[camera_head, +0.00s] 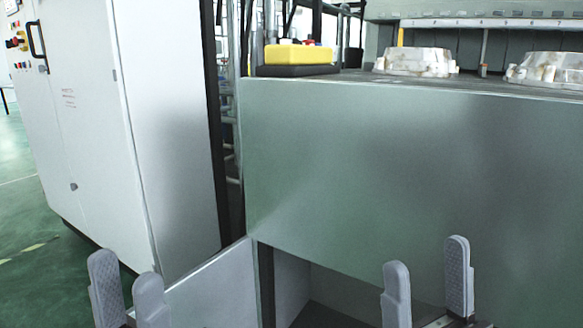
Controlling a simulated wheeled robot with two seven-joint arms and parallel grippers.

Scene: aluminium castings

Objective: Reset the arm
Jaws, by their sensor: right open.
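My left gripper (128,285) shows at the bottom left, with its two grey padded fingers pointing up and a gap between them. It is open and holds nothing. My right gripper (427,275) shows at the bottom right, also with two grey fingers apart and nothing between them. The arms behind the fingers are mostly out of the picture.
Two aluminium castings (415,62) and (548,70) sit on the work surface at the back right. A yellow and black block (298,55) lies at its left corner. A white cabinet (100,110) stands at left. Green floor (25,215) shows clear at far left.

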